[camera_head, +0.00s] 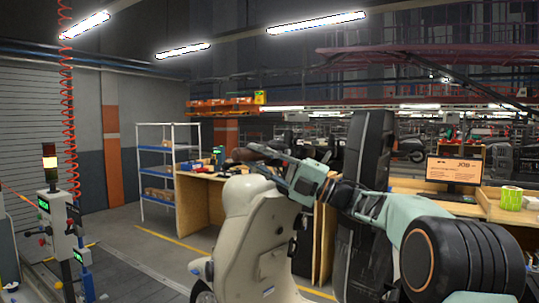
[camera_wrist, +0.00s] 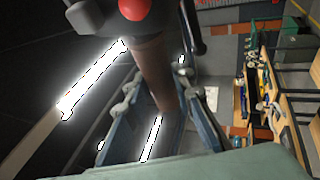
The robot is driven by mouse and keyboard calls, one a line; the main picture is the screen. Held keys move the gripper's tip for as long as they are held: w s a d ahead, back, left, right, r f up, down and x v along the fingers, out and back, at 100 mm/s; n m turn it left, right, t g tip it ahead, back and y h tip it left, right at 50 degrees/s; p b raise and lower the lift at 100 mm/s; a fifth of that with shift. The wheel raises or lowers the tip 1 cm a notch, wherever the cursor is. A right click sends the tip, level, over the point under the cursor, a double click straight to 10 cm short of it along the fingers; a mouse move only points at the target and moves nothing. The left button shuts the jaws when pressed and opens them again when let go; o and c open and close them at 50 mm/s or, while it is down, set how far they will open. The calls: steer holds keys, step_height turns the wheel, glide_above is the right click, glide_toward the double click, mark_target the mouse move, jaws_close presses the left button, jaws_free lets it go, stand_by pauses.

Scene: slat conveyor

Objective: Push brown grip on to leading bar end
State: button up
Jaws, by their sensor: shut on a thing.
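In the wrist view the brown grip (camera_wrist: 152,68) runs lengthwise between the two blue-grey fingers of my gripper (camera_wrist: 158,98), which is shut on it. The grip's far end meets or overlaps a dark handlebar housing with a red button (camera_wrist: 133,9). I cannot tell how far the grip sits on the bar; the bar end itself is hidden. In the head view my gripper (camera_head: 268,172) is at the handlebar height of the cream scooter (camera_head: 258,235).
A dark lever (camera_wrist: 193,28) sticks out beside the grip. Behind the scooter are a wooden workbench (camera_head: 205,204) and a blue-and-white shelf rack (camera_head: 157,205). A control post with a signal light (camera_head: 50,190) stands at left. A monitor (camera_head: 453,174) is at right.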

steer(key=shift+w, duration=0.1)
steer(key=shift+w+d, duration=0.1)
steer(key=shift+d, duration=0.05)
steer(key=o, duration=1.1)
steer(key=v, duration=0.7)
steer(key=shift+d, duration=0.3)
